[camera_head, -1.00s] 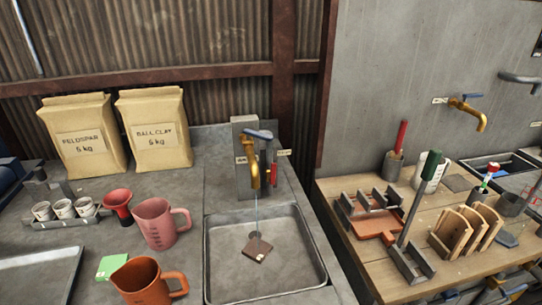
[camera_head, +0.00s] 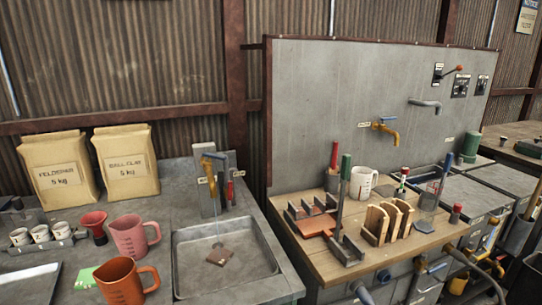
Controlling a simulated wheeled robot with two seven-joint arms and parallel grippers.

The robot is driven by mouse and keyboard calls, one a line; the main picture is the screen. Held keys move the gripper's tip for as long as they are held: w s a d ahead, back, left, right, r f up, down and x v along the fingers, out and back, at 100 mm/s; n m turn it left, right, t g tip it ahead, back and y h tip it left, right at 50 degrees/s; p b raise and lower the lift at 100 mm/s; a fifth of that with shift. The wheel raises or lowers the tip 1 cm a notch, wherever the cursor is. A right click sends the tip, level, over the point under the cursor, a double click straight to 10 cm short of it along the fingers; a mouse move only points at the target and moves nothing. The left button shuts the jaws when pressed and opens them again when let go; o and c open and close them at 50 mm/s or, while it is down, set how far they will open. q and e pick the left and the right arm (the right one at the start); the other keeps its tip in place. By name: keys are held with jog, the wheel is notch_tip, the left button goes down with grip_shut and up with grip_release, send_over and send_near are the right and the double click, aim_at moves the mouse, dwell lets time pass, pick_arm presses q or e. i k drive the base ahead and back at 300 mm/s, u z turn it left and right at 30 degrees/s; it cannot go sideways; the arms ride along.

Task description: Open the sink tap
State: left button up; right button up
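The sink tap (camera_head: 208,168) is brass with a blue lever (camera_head: 214,155) on top. It is mounted on a grey block behind the sink basin (camera_head: 183,268). A thin pale line hangs down from its spout towards the basin; I cannot tell whether it is a trickle of water. A small brown square piece (camera_head: 220,257) lies in the basin by the drain. Neither of my grippers shows in the head view, and nothing touches the tap.
Left of the sink stand a pink jug (camera_head: 130,237), an orange jug (camera_head: 121,284), a red funnel (camera_head: 93,224) and two clay bags (camera_head: 128,163). Right is a wooden bench (camera_head: 322,259) with tools. Another brass tap (camera_head: 388,132) is on the grey panel (camera_head: 315,100).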

aim_at(206, 155)
jog(key=z, duration=0.75)
jog(key=i, duration=0.8)
jog(key=u, duration=1.4)
